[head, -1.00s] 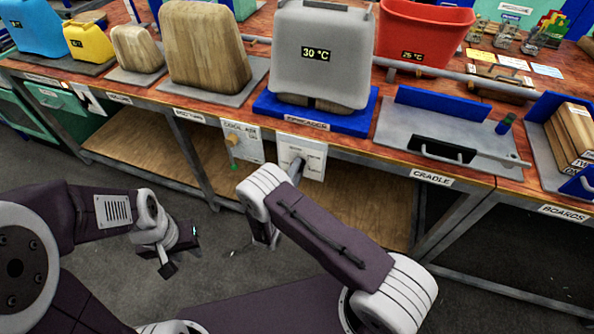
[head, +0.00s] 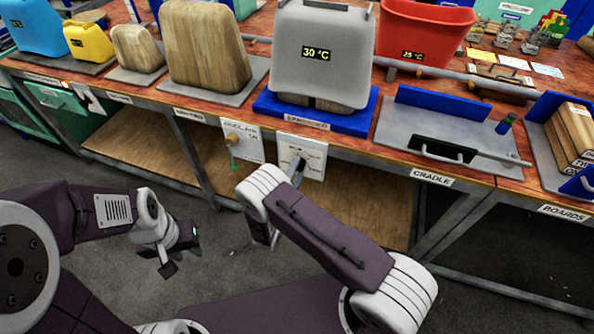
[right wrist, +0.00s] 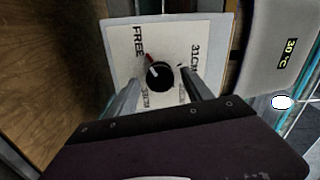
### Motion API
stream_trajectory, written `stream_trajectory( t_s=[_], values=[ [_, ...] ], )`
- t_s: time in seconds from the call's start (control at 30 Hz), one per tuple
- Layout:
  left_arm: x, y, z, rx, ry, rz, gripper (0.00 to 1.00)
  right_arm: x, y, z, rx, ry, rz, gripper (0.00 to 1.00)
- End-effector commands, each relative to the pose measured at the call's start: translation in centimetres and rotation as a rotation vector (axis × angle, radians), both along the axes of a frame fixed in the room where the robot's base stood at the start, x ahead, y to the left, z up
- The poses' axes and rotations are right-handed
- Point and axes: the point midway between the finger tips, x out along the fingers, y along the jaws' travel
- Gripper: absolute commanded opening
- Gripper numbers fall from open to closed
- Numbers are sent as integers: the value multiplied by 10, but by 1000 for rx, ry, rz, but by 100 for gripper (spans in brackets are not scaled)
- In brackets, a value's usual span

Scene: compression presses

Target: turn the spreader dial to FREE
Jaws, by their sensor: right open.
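The spreader dial (right wrist: 160,75) is a round black knob with a light mark and a small red pointer. It sits on a white panel (head: 313,147) hung from the bench's front edge. The red pointer is toward the upper left, close to the word FREE (right wrist: 138,41) in the right wrist view. A "31CM" label is on the right of the panel. My right gripper (right wrist: 160,78) is open, a finger on each side of the knob with gaps; whether the tips reach past its face is unclear. My left gripper (head: 180,252) hangs over the floor, away from the bench.
A grey block marked 30 °C (head: 318,60) stands on a blue base above the panel. A neighbouring panel with a brass-coloured knob (head: 233,139) hangs to the left. The cradle tray (head: 400,127) is to the right. A wooden lower shelf (head: 362,205) lies beneath.

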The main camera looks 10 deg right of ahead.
Motion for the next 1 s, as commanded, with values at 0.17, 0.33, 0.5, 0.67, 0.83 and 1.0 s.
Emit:
stream_trajectory(
  t_s=[0.17, 0.33, 0.5, 0.67, 0.83, 1.0],
  values=[
    [0, 0, 5, 0, 0, 0, 33, -29, 22, 1, -3, 3, 8, 59],
    [0, 0, 7, 0, 0, 0, 33, -58, 41, 0, -2, 2, 6, 59],
    [0, 0, 8, 0, 0, 0, 33, -72, 49, 0, -1, 1, 2, 59],
    [0, 0, 7, 0, 0, 0, 33, -73, 49, 0, -2, 1, 1, 59],
    [0, 0, 7, 0, 0, 0, 33, -72, 49, 0, -2, 1, 1, 59],
    [0, 0, 7, 0, 0, 0, 33, -72, 48, 0, 1, 0, -1, 59]
  ],
)
